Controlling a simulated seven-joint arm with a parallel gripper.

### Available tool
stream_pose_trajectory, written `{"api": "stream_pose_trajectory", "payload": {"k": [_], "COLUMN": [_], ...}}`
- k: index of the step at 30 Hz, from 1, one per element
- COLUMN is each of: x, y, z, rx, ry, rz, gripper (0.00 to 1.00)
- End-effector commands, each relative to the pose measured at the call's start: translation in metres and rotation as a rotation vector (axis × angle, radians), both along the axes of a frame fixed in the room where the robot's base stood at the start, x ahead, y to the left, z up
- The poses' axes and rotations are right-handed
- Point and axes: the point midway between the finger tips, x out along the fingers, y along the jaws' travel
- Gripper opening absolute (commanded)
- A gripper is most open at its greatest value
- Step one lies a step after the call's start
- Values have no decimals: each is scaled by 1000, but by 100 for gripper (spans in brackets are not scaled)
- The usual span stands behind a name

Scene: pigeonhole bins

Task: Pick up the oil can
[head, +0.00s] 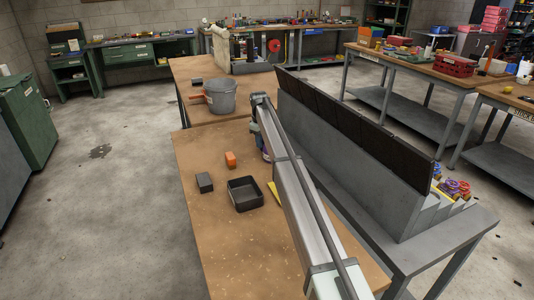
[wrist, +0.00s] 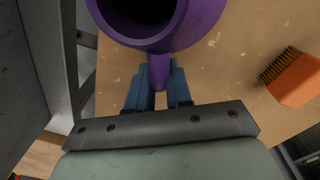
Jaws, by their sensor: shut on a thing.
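A purple vessel, apparently the oil can (wrist: 180,22), fills the top middle of the wrist view. It shows a round, hollow end towards the camera and a narrow part running down between my fingers. My gripper (wrist: 157,82) has its blue fingers shut on that narrow part. The wooden bench top shows beneath it. In the head view my own arm covers most of the gripper and the can, so how high it is held cannot be told.
An orange brush (wrist: 295,82) lies on the bench; it also shows in the head view (head: 231,159). Near it are a dark block (head: 205,182) and a black open tray (head: 245,206). A grey pot (head: 221,100) stands farther back. The grey pigeonhole unit (head: 335,160) stands right of the bench.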

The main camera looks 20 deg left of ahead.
Motion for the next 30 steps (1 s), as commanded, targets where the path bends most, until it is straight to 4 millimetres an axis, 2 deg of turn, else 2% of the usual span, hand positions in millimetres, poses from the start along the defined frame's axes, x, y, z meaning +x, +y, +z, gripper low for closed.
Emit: {"api": "stream_pose_trajectory", "payload": {"k": [11, 17, 23, 30], "x": [0, 1, 1, 1], "y": [0, 0, 0, 0], "z": [0, 10, 37, 79], "rx": [0, 0, 0, 0], "ry": [-1, -1, -2, -2], "rz": [0, 0, 0, 0], "gripper": [0, 0, 0, 0]}}
